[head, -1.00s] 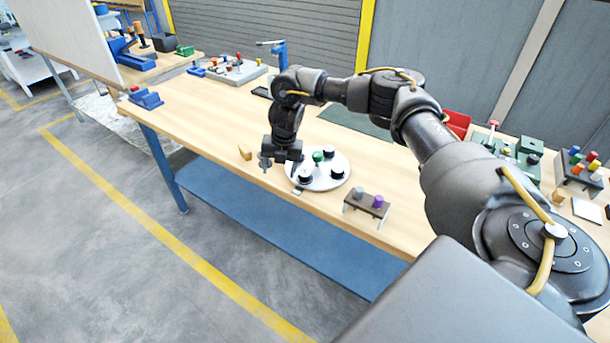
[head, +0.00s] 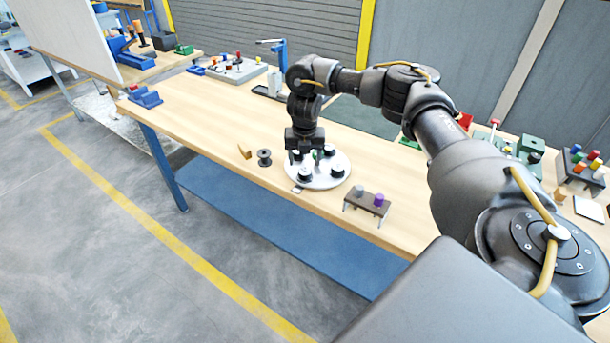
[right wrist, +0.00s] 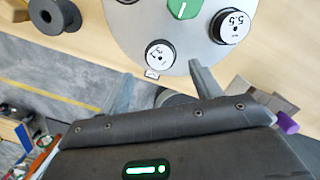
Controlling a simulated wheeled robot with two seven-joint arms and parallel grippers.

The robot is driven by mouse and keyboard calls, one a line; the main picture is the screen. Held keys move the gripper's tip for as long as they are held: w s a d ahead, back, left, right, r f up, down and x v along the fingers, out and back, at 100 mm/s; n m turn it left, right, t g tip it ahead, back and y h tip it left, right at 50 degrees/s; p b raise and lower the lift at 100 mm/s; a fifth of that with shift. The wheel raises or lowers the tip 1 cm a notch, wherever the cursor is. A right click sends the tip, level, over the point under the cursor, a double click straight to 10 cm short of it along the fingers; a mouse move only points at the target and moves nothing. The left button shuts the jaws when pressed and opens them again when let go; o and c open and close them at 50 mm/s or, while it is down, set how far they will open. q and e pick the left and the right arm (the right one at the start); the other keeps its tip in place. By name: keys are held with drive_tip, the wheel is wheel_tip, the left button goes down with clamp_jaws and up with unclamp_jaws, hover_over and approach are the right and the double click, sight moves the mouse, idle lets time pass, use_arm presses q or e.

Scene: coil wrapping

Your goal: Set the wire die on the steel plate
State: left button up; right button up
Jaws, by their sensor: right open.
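Several black round dies with white numbered tops stand on a light round disc (head: 325,183). In the right wrist view one die (right wrist: 160,56) is near the disc's edge and another, marked 5.5 (right wrist: 231,26), is farther right. I cannot tell which one is meant. A green knob (right wrist: 184,8) is at the disc's middle. My right gripper (head: 305,155) points down over the disc's back left part, open and empty; its fingers (right wrist: 163,88) show apart in the wrist view. A small pale square plate (head: 588,207) lies at the far right, possibly the steel plate. My left gripper is not in view.
A dark spool (head: 264,157) and a tan wedge (head: 244,152) lie left of the disc. A brown stand (head: 366,200) with a grey and a purple cylinder is at its front right. A dark green mat (head: 365,115) lies behind.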

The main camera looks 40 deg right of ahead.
sight(305, 171)
drive_tip(key=f, duration=0.1)
drive_tip(key=f+p, duration=0.1)
drive_tip(key=f, duration=0.2)
drive_tip(key=shift+w+d+f, duration=0.2)
drive_tip(key=shift+d+f, duration=0.05)
drive_tip(key=shift+d, duration=0.05)
drive_tip(key=shift+f, duration=0.3)
drive_tip(key=shift+c, duration=0.4)
drive_tip(key=c, duration=1.2)
